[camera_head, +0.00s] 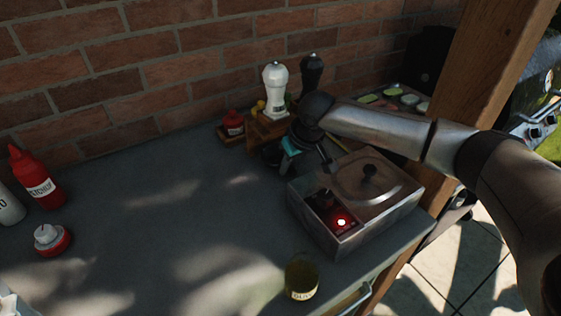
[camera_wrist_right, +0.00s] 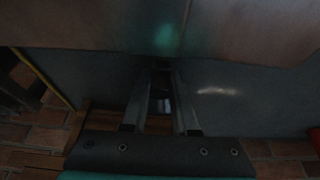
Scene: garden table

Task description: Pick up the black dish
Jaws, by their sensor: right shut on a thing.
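My right gripper (camera_head: 325,163) reaches down behind the back left edge of the metal box, with its teal band facing the camera. In the right wrist view its two fingers (camera_wrist_right: 161,75) run close together and meet at a dark rim, which I take to be the black dish (camera_wrist_right: 158,63). The picture there is very dim, and most of the dish is hidden, so its shape and whether it is lifted cannot be told. My left gripper is not in view.
The metal box (camera_head: 340,240) with a knobbed lid and a red light stands close to the gripper. A white mill (camera_head: 275,88) and a dark mill (camera_head: 311,72) stand behind. A jar (camera_head: 301,279) is in front. The table's middle is clear.

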